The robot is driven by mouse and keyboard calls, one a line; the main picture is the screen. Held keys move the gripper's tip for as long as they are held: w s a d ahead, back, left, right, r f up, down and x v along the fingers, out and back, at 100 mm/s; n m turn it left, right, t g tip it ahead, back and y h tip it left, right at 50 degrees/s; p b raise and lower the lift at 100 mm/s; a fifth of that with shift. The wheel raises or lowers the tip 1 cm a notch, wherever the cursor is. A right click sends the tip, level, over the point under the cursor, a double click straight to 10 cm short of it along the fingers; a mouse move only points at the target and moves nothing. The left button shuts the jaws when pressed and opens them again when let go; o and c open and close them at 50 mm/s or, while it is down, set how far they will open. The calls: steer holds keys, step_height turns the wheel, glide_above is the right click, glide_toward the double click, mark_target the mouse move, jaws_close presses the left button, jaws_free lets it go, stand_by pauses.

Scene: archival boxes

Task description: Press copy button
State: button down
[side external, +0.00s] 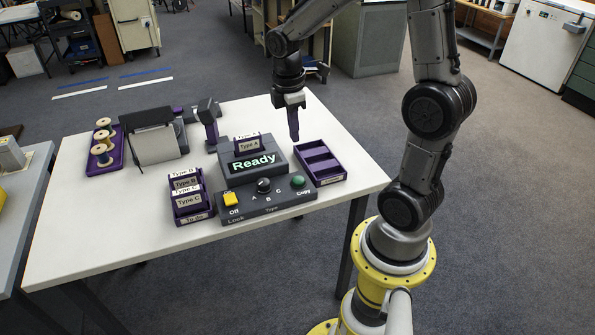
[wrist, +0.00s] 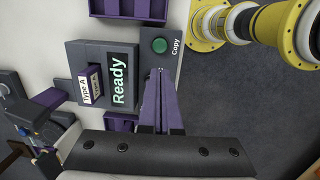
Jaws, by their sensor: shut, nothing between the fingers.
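The green copy button (side external: 298,181) sits at the right end of the dark control panel (side external: 240,208), above the label "Copy". In the wrist view the green button (wrist: 160,46) is just beyond my fingertips. My gripper (side external: 294,138) points down above the table, behind and above the button, apart from it. In the wrist view its purple fingers (wrist: 160,72) are together with nothing between them. The display (side external: 253,162) reads "Ready", and a "Type A" card (side external: 249,146) stands in the slot behind it. The panel also has a yellow button (side external: 231,199) labelled "Off" and a black knob (side external: 264,186).
A purple tray (side external: 331,179) lies right of the display, close to my gripper. A card holder (side external: 188,200) labelled "To do" stands left of the panel. The white table's (side external: 300,225) front strip is clear.

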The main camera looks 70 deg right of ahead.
mark_target(299, 180)
steer(key=f, duration=0.4)
steer(key=d+f, duration=0.1)
steer(key=f, duration=0.9)
steer(key=shift+s+d, duration=0.15)
steer(key=shift+d, duration=0.1)
steer(key=shift+s+f, duration=0.15)
steer(key=shift+f, duration=0.95)
steer(key=shift+r, duration=0.1)
step_height(299, 180, up, 14)
steer(key=a, duration=0.1)
steer(key=shift+w+a+r, duration=0.15)
steer(key=shift+w+r, duration=0.1)
steer(key=shift+w, duration=0.2)
